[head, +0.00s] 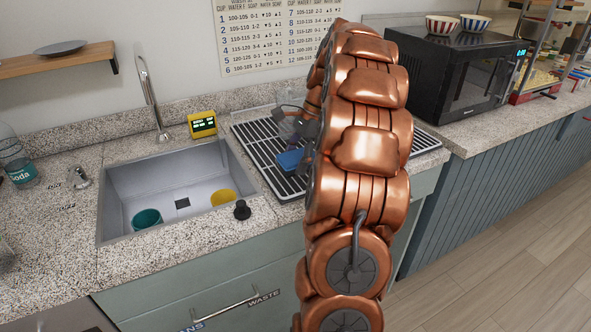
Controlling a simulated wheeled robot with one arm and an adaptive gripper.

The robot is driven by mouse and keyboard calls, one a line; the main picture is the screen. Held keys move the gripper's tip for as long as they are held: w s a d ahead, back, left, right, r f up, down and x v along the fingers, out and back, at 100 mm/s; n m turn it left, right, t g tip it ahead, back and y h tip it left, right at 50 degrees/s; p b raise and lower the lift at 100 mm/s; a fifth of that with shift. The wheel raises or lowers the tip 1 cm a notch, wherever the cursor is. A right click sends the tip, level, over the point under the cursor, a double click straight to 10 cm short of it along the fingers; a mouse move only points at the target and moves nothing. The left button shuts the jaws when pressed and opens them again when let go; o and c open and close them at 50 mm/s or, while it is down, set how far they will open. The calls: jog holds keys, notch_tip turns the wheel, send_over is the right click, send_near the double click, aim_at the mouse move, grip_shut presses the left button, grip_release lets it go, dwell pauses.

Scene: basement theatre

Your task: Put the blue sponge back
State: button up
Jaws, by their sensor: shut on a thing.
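The blue sponge (290,160) shows just left of my copper-coloured arm, over the black slatted drying rack (262,150) to the right of the sink. My gripper (303,150) is at the sponge and shut on it. My arm hides much of the gripper and the right part of the rack. I cannot tell whether the sponge touches the rack.
The sink (165,185) holds a teal cup (147,218) and a yellow item (223,197). A tall faucet (150,95) and a yellow display box (202,124) stand behind it. A black microwave (455,70) with two bowls on top stands at right.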

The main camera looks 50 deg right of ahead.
aim_at(296, 179)
jog(key=shift+f+p, duration=0.3)
jog(key=shift+f, duration=1.4)
jog(key=shift+f, duration=0.15)
jog(key=shift+f, duration=0.2)
jog(key=shift+o, duration=0.3)
jog(key=shift+s+a+f, duration=0.1)
jog(key=shift+s+f, duration=0.05)
jog(key=shift+f, duration=0.2)
jog(key=o, duration=0.7)
jog(key=shift+f, duration=0.1)
jog(key=o, duration=0.4)
jog(key=shift+f, duration=0.1)
jog(key=shift+r, duration=0.3)
